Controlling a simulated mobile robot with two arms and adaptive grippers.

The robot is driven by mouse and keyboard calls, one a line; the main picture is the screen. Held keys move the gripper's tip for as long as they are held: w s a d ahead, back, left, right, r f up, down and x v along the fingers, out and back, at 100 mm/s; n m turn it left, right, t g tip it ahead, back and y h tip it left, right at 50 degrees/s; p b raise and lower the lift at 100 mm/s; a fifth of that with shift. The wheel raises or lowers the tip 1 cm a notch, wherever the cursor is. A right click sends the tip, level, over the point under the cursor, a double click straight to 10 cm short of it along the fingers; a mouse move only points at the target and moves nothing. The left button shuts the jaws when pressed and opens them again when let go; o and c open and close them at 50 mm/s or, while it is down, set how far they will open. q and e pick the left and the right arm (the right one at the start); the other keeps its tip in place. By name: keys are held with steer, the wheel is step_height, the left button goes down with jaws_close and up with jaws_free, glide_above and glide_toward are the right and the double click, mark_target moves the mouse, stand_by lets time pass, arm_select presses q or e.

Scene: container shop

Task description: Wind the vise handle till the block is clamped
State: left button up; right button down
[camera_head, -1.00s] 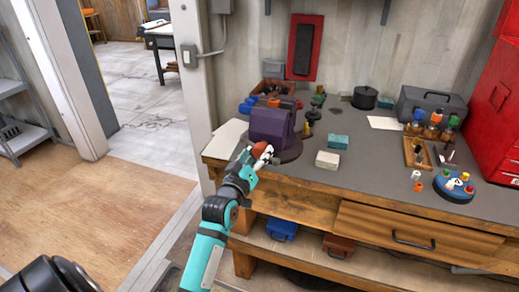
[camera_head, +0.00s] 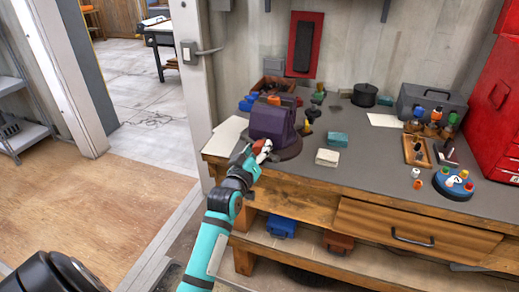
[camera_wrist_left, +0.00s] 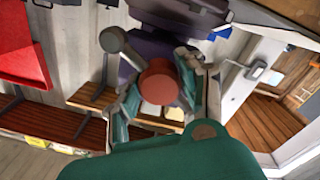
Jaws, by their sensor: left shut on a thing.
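The purple vise (camera_head: 272,121) stands on a dark round base near the left front corner of the workbench. It also shows in the left wrist view (camera_wrist_left: 150,48). My left gripper (camera_head: 262,151) is at the front of the vise, shut on the vise handle. The handle's red round part (camera_wrist_left: 158,80) shows between the fingers (camera_wrist_left: 158,92) in the left wrist view, with a grey ball-ended bar (camera_wrist_left: 112,40) beside it. A small orange piece (camera_head: 274,100) shows at the top of the vise; I cannot tell whether it is the block between the jaws. My right gripper is out of view.
The workbench (camera_head: 330,190) holds a pale block (camera_head: 327,158) and a teal block (camera_head: 337,139) right of the vise. A bin of parts (camera_head: 275,88) stands behind it. A blue round holder (camera_head: 454,184) and grey toolbox (camera_head: 432,102) are farther right. Floor is clear at left.

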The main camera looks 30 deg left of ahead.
arm_select(q)
steer(key=shift+m, duration=0.3)
steer(key=shift+r+m+p, duration=0.1)
steer(key=shift+m+p, duration=0.7)
steer(key=shift+p, duration=0.05)
steer(key=m+p, duration=0.1)
steer(key=m, duration=0.1)
steer(key=shift+m, duration=0.3)
steer(key=m+p, duration=0.2)
steer(key=m, duration=0.2)
steer(key=m+p, duration=0.1)
steer(key=m, duration=0.2)
steer(key=m+p, duration=0.1)
steer(key=m, duration=0.1)
steer(key=shift+f+m, duration=0.2)
steer(key=shift+m, duration=0.2)
steer(key=m, duration=0.3)
steer(key=shift+f+m+g, duration=0.1)
steer(key=shift+m+g, duration=0.2)
steer(key=shift+f+m, duration=0.1)
steer(key=shift+m, duration=0.5)
